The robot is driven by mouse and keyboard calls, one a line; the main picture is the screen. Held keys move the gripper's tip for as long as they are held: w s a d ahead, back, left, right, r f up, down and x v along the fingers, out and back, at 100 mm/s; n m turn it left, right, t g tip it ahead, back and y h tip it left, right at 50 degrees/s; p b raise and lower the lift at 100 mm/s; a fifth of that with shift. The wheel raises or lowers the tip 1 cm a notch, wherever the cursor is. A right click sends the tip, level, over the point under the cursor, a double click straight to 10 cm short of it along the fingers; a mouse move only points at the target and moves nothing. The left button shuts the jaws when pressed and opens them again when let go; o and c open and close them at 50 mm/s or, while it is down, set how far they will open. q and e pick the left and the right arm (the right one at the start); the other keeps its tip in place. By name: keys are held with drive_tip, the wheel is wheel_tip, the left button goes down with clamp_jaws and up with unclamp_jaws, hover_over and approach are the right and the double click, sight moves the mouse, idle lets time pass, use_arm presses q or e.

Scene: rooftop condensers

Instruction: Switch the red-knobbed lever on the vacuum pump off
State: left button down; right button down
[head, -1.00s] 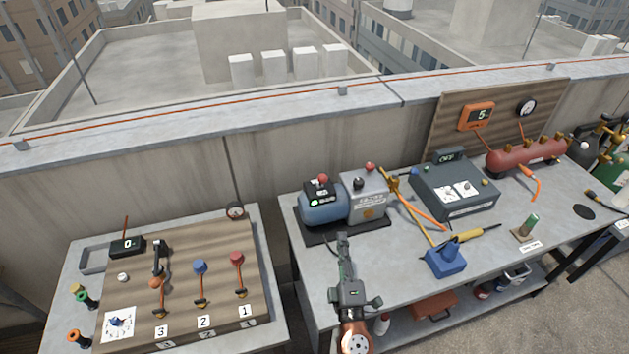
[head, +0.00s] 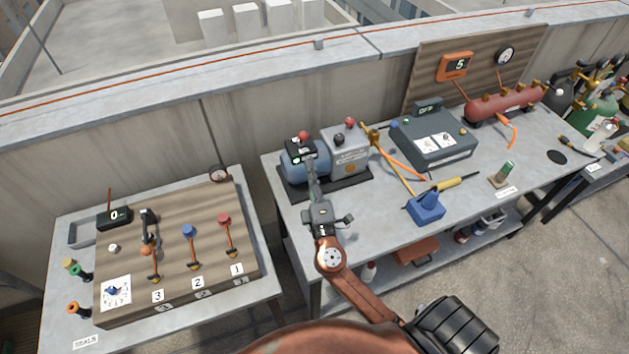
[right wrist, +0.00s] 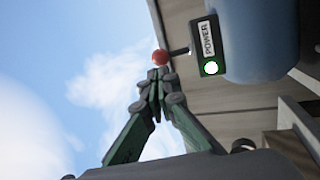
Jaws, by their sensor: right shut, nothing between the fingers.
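The vacuum pump (head: 322,172) has a blue cylindrical body and a grey box beside it, on a black base on the right-hand bench. The lever's red knob (head: 303,135) stands at the top of the blue part; in the right wrist view the red knob (right wrist: 160,57) sits on a short dark stem beside a POWER plate (right wrist: 208,50) with a lit green lamp (right wrist: 211,68). My right gripper (head: 309,165) is shut and empty in front of the blue body. In the wrist view its fingertips (right wrist: 158,84) are just below the knob; whether they touch cannot be told.
A second red knob (head: 350,122) tops the grey box. A wooden lever board (head: 180,250) fills the left table.

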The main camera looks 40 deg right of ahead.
sight(304, 140)
drive_tip(key=x, duration=0.4)
drive_tip(key=shift+w+d+r+p, duration=0.15)
drive_tip(key=shift+w+r+p, duration=0.05)
drive_tip(key=shift+w+p, duration=0.15)
use_arm(q)
drive_tip(key=shift+s+r, duration=0.4)
drive_tip(key=shift+r, duration=0.15)
use_arm(e)
drive_tip(key=shift+w+d, duration=0.35)
drive_tip(key=shift+w, duration=0.3)
use_arm(q)
drive_tip(key=shift+r, duration=0.1)
use_arm(e)
drive_tip(key=shift+r, duration=0.1)
